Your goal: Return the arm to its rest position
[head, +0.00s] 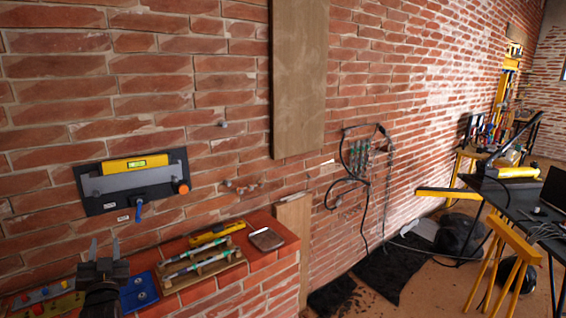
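My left gripper (104,251) is at the lower left of the head view, with its two fingers pointing up. The fingers are apart and nothing shows between them. It is in front of the brick ledge, between a board with coloured parts (45,297) and a blue tray (139,292). My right gripper is not in view.
A dark wall plate (97,200) bears a yellow level (134,163), an orange knob and a blue handle. The brick ledge (283,243) holds a wooden rack (204,267), another yellow level (216,234) and a dark flat device (266,239). Cables and a cluttered worktable (520,200) stand right.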

